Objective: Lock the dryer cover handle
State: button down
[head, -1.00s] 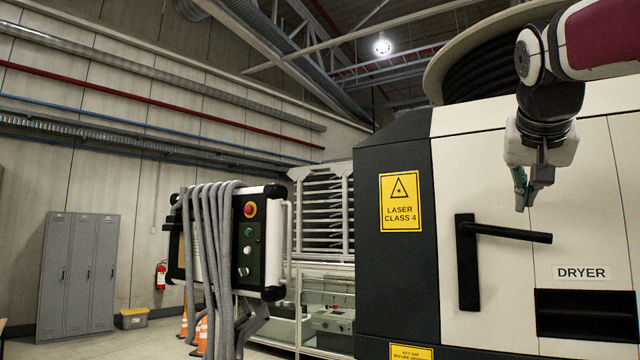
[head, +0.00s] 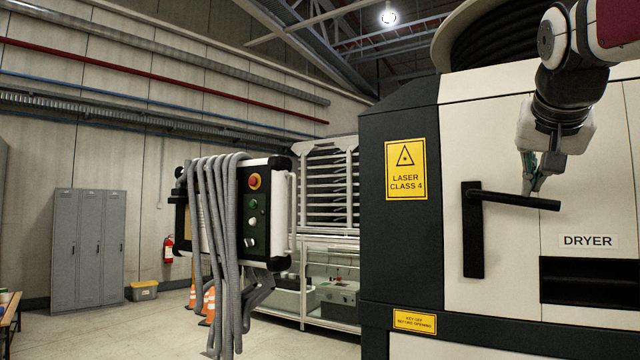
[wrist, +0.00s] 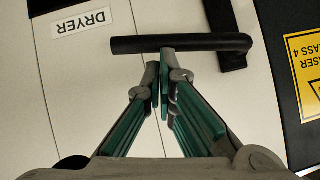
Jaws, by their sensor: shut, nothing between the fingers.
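The dryer cover handle is black, with a vertical plate (head: 473,245) on the white dryer front and a lever (head: 520,199) sticking out to the right, roughly level and sloping slightly down. My gripper (head: 531,190) is shut and empty, pointing down at the lever's upper side near its outer half. In the wrist view the closed fingertips (wrist: 165,68) lie at the edge of the lever (wrist: 180,43), very close to it. I cannot tell whether they touch it.
The DRYER label (head: 588,241) and a dark recess (head: 590,280) are below and right of the handle. A yellow laser sign (head: 405,169) is on the dark panel to the left. A control box (head: 262,215) with hanging hoses stands further left, with open floor beyond.

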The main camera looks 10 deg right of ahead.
aim_at(534, 203)
jog(key=shift+f+m+b, duration=0.3)
jog(key=shift+f+b, duration=0.1)
jog(key=shift+f, duration=0.05)
notch_tip(534, 203, down, 3)
jog(key=t+y+b, duration=0.1)
jog(key=m+b, duration=0.1)
jog(key=shift+d+r+t+y+b, duration=0.1)
jog(key=shift+r+t+y+b, duration=0.1)
jog(key=shift+t+y+b, duration=0.2)
jog(key=shift+w+a+f+m+t+y+b, duration=0.5)
jog(key=shift+a+f+m+t+b, duration=0.7)
jog(key=shift+b, duration=1.75)
jog(key=shift+w+a+f+m+t+y+b, duration=0.7)
jog(key=shift+f+m+b, duration=0.85)
jog(key=shift+b, duration=1.45)
jog(key=shift+w+a+f+m+t+y+b, duration=0.2)
jog(key=shift+w+a+f+m+t+b, duration=0.3)
jog(key=shift+f+m+t+b, duration=1.7)
notch_tip(534, 203, up, 2)
jog(key=shift+n+g+b, duration=0.65)
jog(key=shift+g+b, duration=0.15)
jog(key=shift+g, duration=0.2)
jog(key=shift+s, duration=0.1)
